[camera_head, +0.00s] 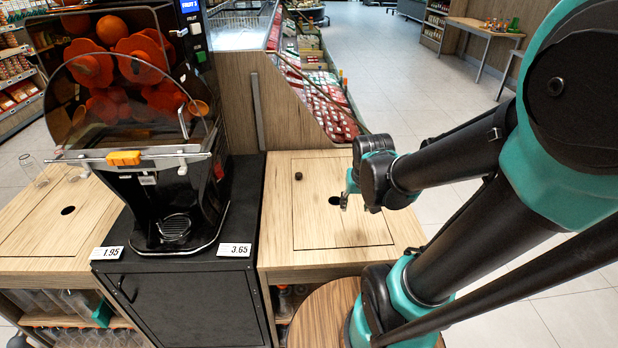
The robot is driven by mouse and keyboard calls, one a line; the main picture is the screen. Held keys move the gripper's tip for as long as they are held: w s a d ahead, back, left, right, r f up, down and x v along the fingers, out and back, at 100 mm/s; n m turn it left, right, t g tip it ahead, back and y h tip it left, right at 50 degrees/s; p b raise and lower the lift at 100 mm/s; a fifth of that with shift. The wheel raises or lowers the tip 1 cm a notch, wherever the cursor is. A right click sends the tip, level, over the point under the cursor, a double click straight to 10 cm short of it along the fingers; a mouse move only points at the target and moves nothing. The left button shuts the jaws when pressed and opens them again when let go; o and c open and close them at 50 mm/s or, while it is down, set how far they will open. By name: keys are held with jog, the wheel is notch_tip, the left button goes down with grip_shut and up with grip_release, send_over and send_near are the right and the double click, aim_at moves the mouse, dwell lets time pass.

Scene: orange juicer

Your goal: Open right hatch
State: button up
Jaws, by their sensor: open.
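The right hatch (355,228) is a pale wooden panel with a thin dark outline, set into the right-hand counter top. It lies flat, level with the counter around it. A dark round hole (334,200) is in it, and a small dark knob-like object (298,176) is near its back left corner. My gripper (345,201) is over the hatch, at the right side of the hole, pointing down. It is open, with nothing seen between the fingers. Its fingertips are small here, and I cannot tell whether they touch the panel or reach into the hole.
The orange juicer (175,185) stands left on a black cabinet (185,305) with price tags. A left counter (60,225) has a similar outlined panel with a hole, with clear glasses or cups by the juicer. A wooden partition and produce shelves stand behind. Open floor lies at right.

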jog(key=w+a+r+m, duration=0.1)
jog(key=w+a+r, duration=0.1)
jog(key=w+a, duration=0.35)
jog(key=w+a+r+m, duration=0.1)
jog(key=w+a+r, duration=0.15)
jog(key=w, duration=0.55)
jog(key=m+h, duration=0.2)
send_near(299, 174)
jog(key=shift+y, duration=0.3)
jog(key=x, duration=0.8)
jog(key=shift+w+d, duration=0.1)
jog(key=shift+d, duration=0.1)
jog(key=shift+c, duration=0.5)
grip_shut()
